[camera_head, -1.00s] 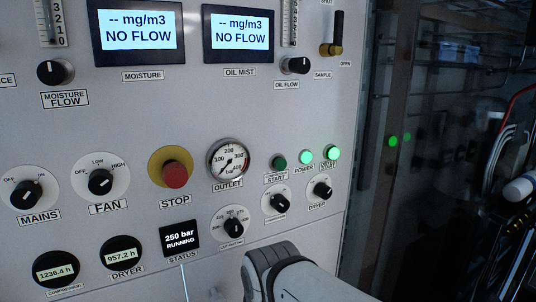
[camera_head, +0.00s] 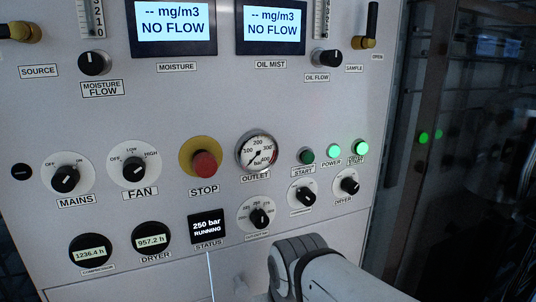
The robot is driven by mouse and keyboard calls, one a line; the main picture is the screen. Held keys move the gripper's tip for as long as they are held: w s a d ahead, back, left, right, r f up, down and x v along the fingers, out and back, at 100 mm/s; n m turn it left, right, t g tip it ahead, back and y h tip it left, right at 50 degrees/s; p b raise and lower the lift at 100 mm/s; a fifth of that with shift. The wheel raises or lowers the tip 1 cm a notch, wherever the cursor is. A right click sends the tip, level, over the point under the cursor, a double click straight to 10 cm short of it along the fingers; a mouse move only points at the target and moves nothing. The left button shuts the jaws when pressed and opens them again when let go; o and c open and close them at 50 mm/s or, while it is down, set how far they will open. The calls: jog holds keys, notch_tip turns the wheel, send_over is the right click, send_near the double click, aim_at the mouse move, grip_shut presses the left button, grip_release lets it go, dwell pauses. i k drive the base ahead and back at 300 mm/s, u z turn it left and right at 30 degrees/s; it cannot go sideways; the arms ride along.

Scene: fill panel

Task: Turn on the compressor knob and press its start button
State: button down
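The compressor knob (camera_head: 304,196) is a small black knob on a white round plate, on the right of the grey panel. Its small label is hard to read, and its exact setting is unclear. The compressor start button (camera_head: 307,156) is dark green and sits just above the knob, with a START label under it. It looks dimmer than the two lights to its right. My pale arm with a dark grey joint enters from the bottom right, below the knob. My gripper's fingers are not visible, so I cannot tell how far they are from the panel.
The dryer knob (camera_head: 347,183) is right of the compressor knob. The power light (camera_head: 334,151) and another green light (camera_head: 361,148) are lit. The red stop button (camera_head: 204,163) sticks out on the left. The status display (camera_head: 208,226) reads 250 bar RUNNING.

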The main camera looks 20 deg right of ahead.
aim_at(304, 195)
jog(key=z, duration=0.5)
jog(key=k, duration=0.85)
jog(key=u, duration=0.55)
